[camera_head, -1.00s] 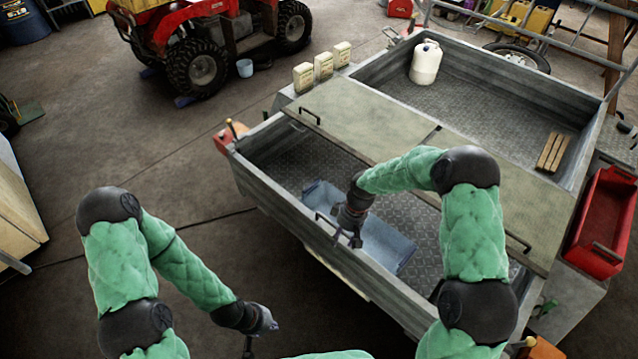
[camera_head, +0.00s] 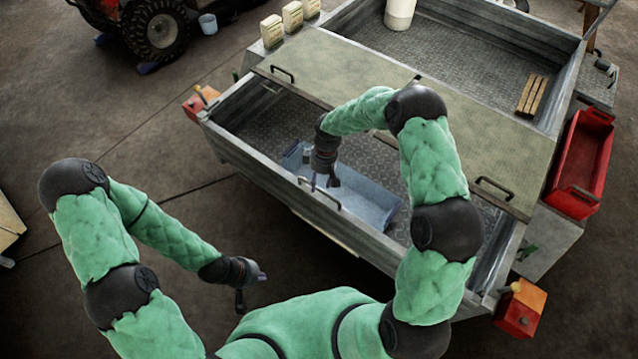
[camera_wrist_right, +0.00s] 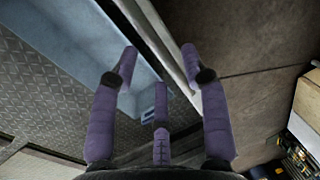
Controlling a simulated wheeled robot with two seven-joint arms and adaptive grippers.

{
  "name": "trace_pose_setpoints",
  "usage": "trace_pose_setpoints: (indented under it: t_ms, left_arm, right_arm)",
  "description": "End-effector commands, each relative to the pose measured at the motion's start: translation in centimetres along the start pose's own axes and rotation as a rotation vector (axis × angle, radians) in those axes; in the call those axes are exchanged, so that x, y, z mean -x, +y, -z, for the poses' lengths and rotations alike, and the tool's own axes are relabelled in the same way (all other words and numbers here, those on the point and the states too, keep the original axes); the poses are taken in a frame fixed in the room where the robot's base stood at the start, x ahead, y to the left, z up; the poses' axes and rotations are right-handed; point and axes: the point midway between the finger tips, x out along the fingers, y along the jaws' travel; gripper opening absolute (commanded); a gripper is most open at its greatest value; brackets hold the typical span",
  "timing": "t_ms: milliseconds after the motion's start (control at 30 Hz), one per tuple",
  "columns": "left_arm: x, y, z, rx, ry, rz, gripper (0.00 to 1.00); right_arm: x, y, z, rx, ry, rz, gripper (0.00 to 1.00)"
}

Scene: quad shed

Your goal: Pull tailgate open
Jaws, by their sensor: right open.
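The tailgate (camera_head: 282,190) is the grey metal near wall of the trailer and stands upright in the head view. A dark handle (camera_head: 320,193) is on its top edge. My right gripper (camera_head: 327,182) is open right by this handle, pointing down; I cannot tell whether it touches. In the right wrist view its purple fingers (camera_wrist_right: 160,72) are spread, with the tailgate's top edge (camera_wrist_right: 163,48) running between them, and nothing is seen held. My left gripper (camera_head: 253,287) hangs apart from the trailer in front of it, with its fingers spread and empty.
A blue-grey tray (camera_head: 370,204) lies in the bed behind the tailgate. A lid panel (camera_head: 345,70) crosses the trailer behind it. Orange-red lamp boxes (camera_head: 519,308) sit at the rear corners. A red crate (camera_head: 580,165) hangs at the right. The floor (camera_head: 130,130) at left is clear.

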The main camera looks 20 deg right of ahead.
Motion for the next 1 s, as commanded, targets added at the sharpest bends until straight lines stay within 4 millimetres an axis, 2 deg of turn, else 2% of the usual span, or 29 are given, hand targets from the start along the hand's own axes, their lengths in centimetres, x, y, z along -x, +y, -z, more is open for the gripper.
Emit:
trace_pose_setpoints:
  t_ms: [133, 467, 600, 633, 1000]
  left_arm:
    - [-0.19, -0.07, 0.03, 0.000, 0.000, 0.000, 0.00]
    - [-0.19, -0.07, 0.03, 0.000, 0.001, 0.000, 0.00]
    - [-0.19, -0.07, 0.03, 0.000, 0.001, 0.000, 0.00]
    - [-0.19, -0.07, 0.03, 0.000, 0.001, 0.000, 0.00]
    - [-0.30, -0.11, 0.04, 0.000, 0.001, 0.000, 0.00]
  right_arm:
    - [-1.07, 0.02, 0.01, 0.000, 0.000, 0.000, 0.46]
    - [-1.26, 0.00, 0.02, 0.000, 0.001, 0.000, 0.46]
    - [-1.25, -0.01, 0.02, 0.000, 0.001, 0.000, 0.07]
    - [-1.25, -0.01, 0.02, 0.000, 0.001, 0.000, 0.00]
    - [-1.47, -0.67, 0.60, 0.003, 0.001, 0.000, 0.00]
